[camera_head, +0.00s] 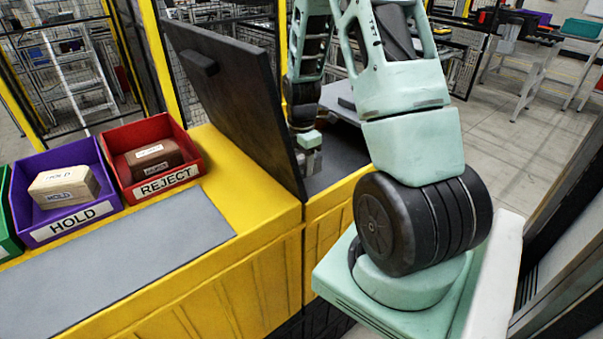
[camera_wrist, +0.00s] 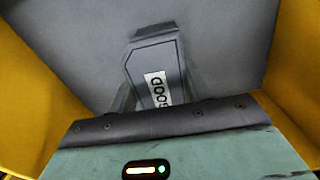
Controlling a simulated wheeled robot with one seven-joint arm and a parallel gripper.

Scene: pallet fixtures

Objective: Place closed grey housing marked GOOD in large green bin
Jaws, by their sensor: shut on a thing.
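The grey housing (camera_wrist: 152,60) bears a white label reading GOOD in the wrist view, and its visible face looks closed. My gripper (camera_wrist: 157,100) is shut on it; my palm hides the housing's near end. In the head view my gripper (camera_head: 308,160) points down beside an open dark lid, over the grey area of a yellow station. The housing is hard to tell from my fingers there. A green bin (camera_head: 7,220) shows only as a sliver at the left edge; its size and inside are cut off.
A purple HOLD bin (camera_head: 92,225) with a tan block and a red REJECT bin (camera_head: 195,155) with a brown block stand on the yellow station (camera_head: 262,205). The upright dark lid (camera_head: 235,95) stands between the bins and my gripper. A grey panel (camera_head: 120,270) lies clear in front.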

